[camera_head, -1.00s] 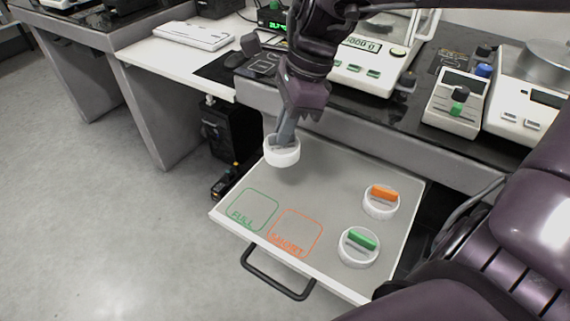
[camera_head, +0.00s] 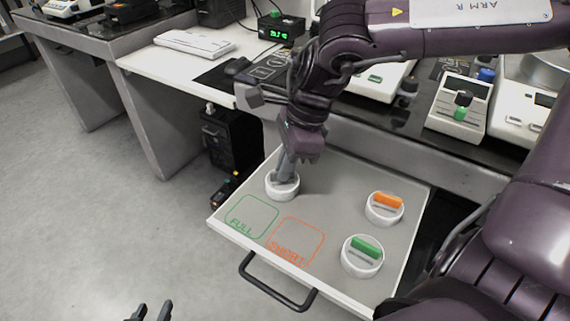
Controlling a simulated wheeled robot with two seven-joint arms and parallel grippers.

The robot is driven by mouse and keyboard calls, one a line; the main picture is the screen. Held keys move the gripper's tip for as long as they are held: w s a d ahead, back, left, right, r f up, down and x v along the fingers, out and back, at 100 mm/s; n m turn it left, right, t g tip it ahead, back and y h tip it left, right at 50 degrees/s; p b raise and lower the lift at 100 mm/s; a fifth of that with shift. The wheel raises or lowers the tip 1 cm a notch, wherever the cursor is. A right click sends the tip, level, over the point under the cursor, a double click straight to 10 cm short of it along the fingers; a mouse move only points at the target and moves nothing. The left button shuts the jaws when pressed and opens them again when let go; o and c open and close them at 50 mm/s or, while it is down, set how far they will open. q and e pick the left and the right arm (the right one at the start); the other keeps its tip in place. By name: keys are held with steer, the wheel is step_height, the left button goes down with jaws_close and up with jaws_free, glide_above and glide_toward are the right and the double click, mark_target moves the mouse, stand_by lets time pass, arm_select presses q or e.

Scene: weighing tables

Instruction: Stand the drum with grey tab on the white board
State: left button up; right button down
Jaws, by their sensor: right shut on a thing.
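The drum with grey tab (camera_head: 284,193) is a short white cylinder at the back left of a pull-out pale board with a white rim (camera_head: 400,262). My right gripper (camera_head: 285,176) comes down from above and is shut on the drum's tab, which its fingers mostly hide. The drum looks upright and at or very near the board's surface; I cannot tell whether it touches. It is behind the green FULL outline (camera_head: 251,217). My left gripper (camera_head: 152,314) shows only its dark fingertips at the bottom edge, apart and empty.
A drum with orange tab (camera_head: 385,214) and a drum with green tab (camera_head: 362,262) stand on the board's right side. An orange SHORT outline (camera_head: 297,241) is empty. A handle (camera_head: 278,290) is at the front. Balances and a dark bench (camera_head: 420,150) stand behind.

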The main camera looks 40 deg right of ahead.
arm_select(q)
steer(key=shift+w+r, duration=0.25)
steer(key=shift+r, duration=0.1)
steer(key=shift+d+r, duration=0.1)
arm_select(e)
steer(key=shift+f, duration=0.1)
steer(key=c, duration=1.6)
jaws_free()
arm_select(q)
steer(key=shift+w+r+t, duration=0.2)
steer(key=shift+r+t, duration=0.05)
steer(key=shift+t, duration=0.15)
